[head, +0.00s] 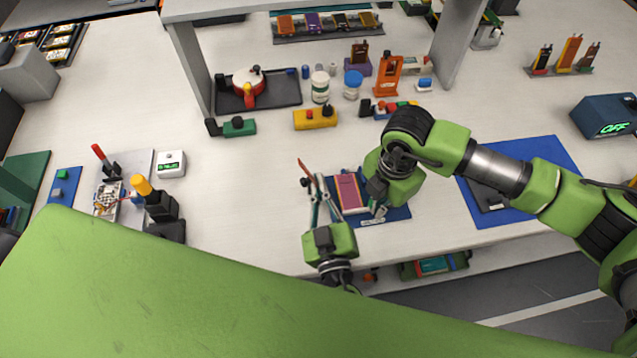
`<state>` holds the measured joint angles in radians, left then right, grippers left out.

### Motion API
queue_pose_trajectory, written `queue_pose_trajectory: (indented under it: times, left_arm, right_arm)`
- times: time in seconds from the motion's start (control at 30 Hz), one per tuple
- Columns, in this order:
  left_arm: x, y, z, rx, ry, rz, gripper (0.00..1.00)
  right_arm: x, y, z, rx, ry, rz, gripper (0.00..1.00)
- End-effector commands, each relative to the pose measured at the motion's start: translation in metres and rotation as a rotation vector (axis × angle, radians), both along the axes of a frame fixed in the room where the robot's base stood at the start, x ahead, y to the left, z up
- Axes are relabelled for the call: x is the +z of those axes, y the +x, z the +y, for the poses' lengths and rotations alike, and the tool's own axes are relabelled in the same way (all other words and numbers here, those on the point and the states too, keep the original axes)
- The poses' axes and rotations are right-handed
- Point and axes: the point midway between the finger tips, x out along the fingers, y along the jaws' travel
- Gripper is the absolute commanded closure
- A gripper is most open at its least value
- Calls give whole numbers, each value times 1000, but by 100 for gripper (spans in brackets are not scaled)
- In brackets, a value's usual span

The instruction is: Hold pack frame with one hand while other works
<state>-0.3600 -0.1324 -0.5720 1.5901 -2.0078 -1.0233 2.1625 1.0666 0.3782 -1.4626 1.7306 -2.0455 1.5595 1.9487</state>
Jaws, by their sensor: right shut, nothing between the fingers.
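A dark blue base (395,215) lies near the front edge of the table, and what looks like the pack frame, pale-edged, sits on it around a magenta pouch cell (349,190). My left gripper (320,182) is at the left side of this frame, its fingers pointing away from me. The picture does not show clearly whether its fingers grip the frame's edge. My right gripper (379,208) points down at the frame's right side, shut and empty. The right arm's wrist hides part of the base and the frame's right side.
A blue mat (541,152) with a dark flat item lies to the right. A dark tray (289,91) with a red-white round item, jars and an orange stand (387,76) are behind. A white scale (171,164) stands left. The table between is clear.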

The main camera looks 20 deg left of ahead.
Motion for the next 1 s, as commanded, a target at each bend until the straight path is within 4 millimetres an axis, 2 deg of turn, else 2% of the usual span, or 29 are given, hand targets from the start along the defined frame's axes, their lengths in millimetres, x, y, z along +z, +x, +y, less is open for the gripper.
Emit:
queue_pose_trajectory:
  times: [0.43,0.87,0.93,0.97,1.0]
  left_arm:
    - [-1,0,0,0,1,1,100]
    - [-1,0,0,0,1,1,100]
    - [-1,0,0,0,1,1,81]
    - [-1,0,0,0,1,1,76]
    - [-1,0,0,0,1,1,76]
  right_arm:
    - [33,-7,-3,0,1,-1,100]
    - [35,-8,-4,0,-1,1,100]
    - [35,-8,-4,0,-1,1,100]
    - [35,-8,-4,0,-1,1,100]
    - [35,-8,-4,0,-1,1,100]
